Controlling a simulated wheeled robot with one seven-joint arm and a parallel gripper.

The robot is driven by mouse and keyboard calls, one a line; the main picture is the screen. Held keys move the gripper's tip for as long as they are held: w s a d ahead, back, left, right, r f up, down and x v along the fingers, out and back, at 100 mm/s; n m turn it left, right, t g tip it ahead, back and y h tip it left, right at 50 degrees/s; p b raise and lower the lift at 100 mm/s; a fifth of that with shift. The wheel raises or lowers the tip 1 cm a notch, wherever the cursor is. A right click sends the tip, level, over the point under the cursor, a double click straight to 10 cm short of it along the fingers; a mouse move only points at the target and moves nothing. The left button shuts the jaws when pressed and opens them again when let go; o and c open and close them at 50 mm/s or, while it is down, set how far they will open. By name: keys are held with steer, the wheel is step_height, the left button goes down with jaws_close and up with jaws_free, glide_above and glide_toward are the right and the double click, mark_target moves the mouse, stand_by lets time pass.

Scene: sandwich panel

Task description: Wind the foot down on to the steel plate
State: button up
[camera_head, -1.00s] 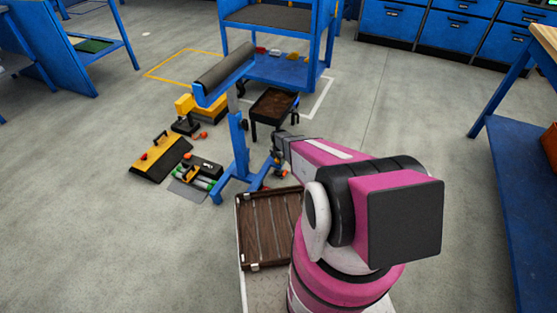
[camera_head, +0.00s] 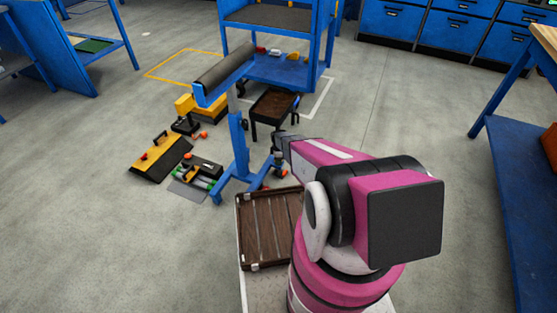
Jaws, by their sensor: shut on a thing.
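The blue roller stand (camera_head: 238,140) stands upright on the floor with a dark roller on top and spread blue legs. My gripper (camera_head: 279,155) is at the end of the stand's right leg, shut on the small foot (camera_head: 279,168) there. The jaws are tiny and partly hidden by my wrist, so the exact grip is unclear. A flat grey plate (camera_head: 183,192) lies left of the stand's front leg, partly under green-ended rods. I cannot tell whether a steel plate lies under the gripped foot.
A black-and-yellow case (camera_head: 160,158) and a yellow tool (camera_head: 186,115) are on the left. A dark tray cart (camera_head: 273,105) stands close behind my gripper. A brown slatted tray (camera_head: 268,230) is in front. Open floor lies to the right.

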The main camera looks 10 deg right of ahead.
steer(key=m, duration=0.5)
steer(key=shift+m, duration=0.3)
steer(key=m, duration=1)
steer(key=shift+m, duration=0.4)
steer(key=m, duration=0.4)
steer(key=shift+m, duration=0.3)
steer(key=o, duration=0.9)
steer(key=shift+r, duration=0.1)
